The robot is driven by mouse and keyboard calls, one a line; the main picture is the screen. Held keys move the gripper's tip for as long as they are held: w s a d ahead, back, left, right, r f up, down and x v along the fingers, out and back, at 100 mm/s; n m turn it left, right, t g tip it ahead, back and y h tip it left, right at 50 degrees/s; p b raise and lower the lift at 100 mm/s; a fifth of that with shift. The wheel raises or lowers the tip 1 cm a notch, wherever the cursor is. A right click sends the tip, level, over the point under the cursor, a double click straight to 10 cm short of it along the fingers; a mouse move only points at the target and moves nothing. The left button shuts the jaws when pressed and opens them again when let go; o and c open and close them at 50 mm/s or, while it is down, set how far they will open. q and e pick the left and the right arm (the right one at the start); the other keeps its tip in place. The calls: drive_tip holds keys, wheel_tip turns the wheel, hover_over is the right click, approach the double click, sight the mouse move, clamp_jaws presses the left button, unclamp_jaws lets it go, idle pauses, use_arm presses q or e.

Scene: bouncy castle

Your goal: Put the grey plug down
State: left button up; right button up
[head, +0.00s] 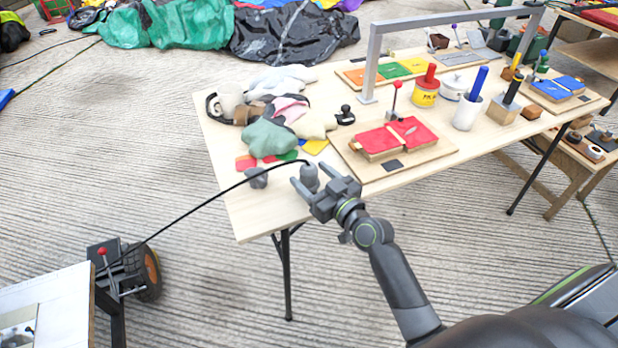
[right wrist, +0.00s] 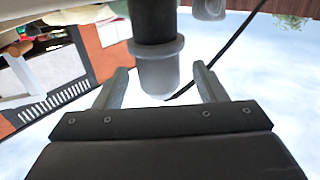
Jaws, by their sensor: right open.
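The grey plug (head: 310,176) is at the front left corner area of the wooden table (head: 262,216), between the fingers of my right gripper (head: 313,181). A black cable arches from near it down to the left. In the right wrist view the plug shows a pale grey end (right wrist: 158,72) and a dark part. My right gripper's fingers (right wrist: 160,88) stand apart on both sides of it, with a gap at each side. Whether the plug's base touches the tabletop is hidden. My left gripper is out of view.
A second grey piece (head: 257,178) stands just left of the plug. Coloured cards and a pile of cloth toys (head: 275,115) lie behind. A board with a red box (head: 393,140) is to the right. The table's front edge is close by.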

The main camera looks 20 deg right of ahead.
drive_tip(key=x, duration=0.3)
drive_tip(key=shift+w, duration=0.25)
drive_tip(key=c, duration=1.1)
drive_tip(key=shift+c, duration=0.7)
